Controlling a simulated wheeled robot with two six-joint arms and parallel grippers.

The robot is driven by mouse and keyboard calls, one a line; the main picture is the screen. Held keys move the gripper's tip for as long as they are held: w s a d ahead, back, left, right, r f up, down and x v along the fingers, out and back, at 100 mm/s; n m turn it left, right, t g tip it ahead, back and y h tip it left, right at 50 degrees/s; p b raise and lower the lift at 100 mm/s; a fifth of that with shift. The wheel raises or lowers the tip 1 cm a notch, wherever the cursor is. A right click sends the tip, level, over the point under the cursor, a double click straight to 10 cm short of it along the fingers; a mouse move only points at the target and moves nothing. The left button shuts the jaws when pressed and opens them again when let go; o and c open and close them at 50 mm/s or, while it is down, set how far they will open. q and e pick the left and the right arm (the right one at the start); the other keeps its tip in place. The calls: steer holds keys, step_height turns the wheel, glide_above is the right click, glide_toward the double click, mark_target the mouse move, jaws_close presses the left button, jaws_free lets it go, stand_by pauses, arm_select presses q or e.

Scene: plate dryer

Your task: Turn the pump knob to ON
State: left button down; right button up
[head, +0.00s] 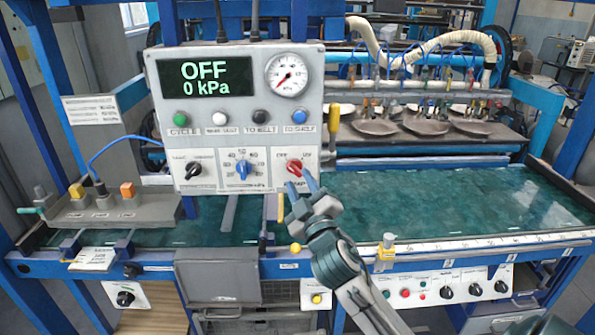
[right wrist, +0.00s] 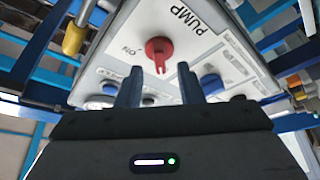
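The red pump knob (head: 294,167) is at the lower right of the white control box (head: 253,60), between the OFF and ON labels. Its handle leans toward the OFF side. The display (head: 204,76) reads OFF and 0 kPa. My right gripper (head: 301,183) is just in front of the knob in the head view and covers part of the PUMP label. In the right wrist view its two fingers (right wrist: 160,87) are apart and empty, with the red knob (right wrist: 159,52) beyond the gap between them, apparently not gripped. My left gripper is not in view.
A blue selector knob (head: 242,169) and a black knob (head: 194,170) sit left of the pump knob. Several push buttons and a gauge (head: 287,76) are above. A yellow-tipped lever (head: 334,112) stands close at the box's right edge. The green table (head: 450,205) lies below.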

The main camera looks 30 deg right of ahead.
mark_target(295, 169)
steer(key=shift+p+x, duration=0.3)
steer(key=shift+x, duration=0.95)
